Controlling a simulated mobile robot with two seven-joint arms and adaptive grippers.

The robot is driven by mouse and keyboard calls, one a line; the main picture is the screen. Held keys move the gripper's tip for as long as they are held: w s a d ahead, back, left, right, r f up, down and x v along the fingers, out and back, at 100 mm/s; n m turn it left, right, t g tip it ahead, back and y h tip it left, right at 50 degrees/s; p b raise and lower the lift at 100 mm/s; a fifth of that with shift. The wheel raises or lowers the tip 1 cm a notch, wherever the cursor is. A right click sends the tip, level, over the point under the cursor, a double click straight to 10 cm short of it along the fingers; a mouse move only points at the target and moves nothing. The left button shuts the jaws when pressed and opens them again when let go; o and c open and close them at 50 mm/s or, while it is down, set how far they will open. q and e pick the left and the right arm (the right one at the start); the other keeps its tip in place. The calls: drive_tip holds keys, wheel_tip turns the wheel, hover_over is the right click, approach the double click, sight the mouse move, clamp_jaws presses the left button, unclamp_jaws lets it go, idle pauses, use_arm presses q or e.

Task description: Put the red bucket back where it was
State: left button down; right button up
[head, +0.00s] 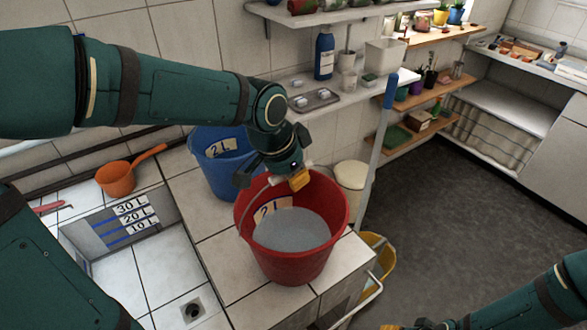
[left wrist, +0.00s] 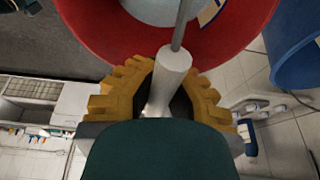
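The red bucket (head: 290,262), labelled 2L and holding grey-looking water, is upright at the tiled ledge (head: 222,258); I cannot tell whether its base touches the tiles. My left gripper (head: 299,180) is over its rim, with yellow finger pads on both sides of the white handle grip. In the left wrist view the pads (left wrist: 165,80) close around the white grip (left wrist: 168,82), below the red bucket wall (left wrist: 90,25). My right gripper (head: 400,327) shows only as a yellow edge at the bottom; its fingers are mostly cut off.
A blue 2L bucket (head: 222,176) stands close behind left of the red one. The sunken basin (head: 130,262) with level marks and a drain lies left, with an orange dipper (head: 116,180) on its edge. A yellow bucket (head: 378,262) and blue-topped pole (head: 380,145) are right.

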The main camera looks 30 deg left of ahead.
use_arm(q)
drive_tip(key=shift+w+f, duration=0.1)
drive_tip(key=shift+f, duration=0.55)
drive_tip(key=c, duration=1.5)
unclamp_jaws()
drive_tip(key=shift+f, duration=0.15)
drive_tip(key=o, duration=0.4)
drive_tip(key=shift+s, duration=0.2)
drive_tip(key=shift+c, duration=0.2)
drive_tip(key=p+v, duration=0.2)
drive_tip(key=v, duration=1)
drive_tip(key=shift+w, duration=0.1)
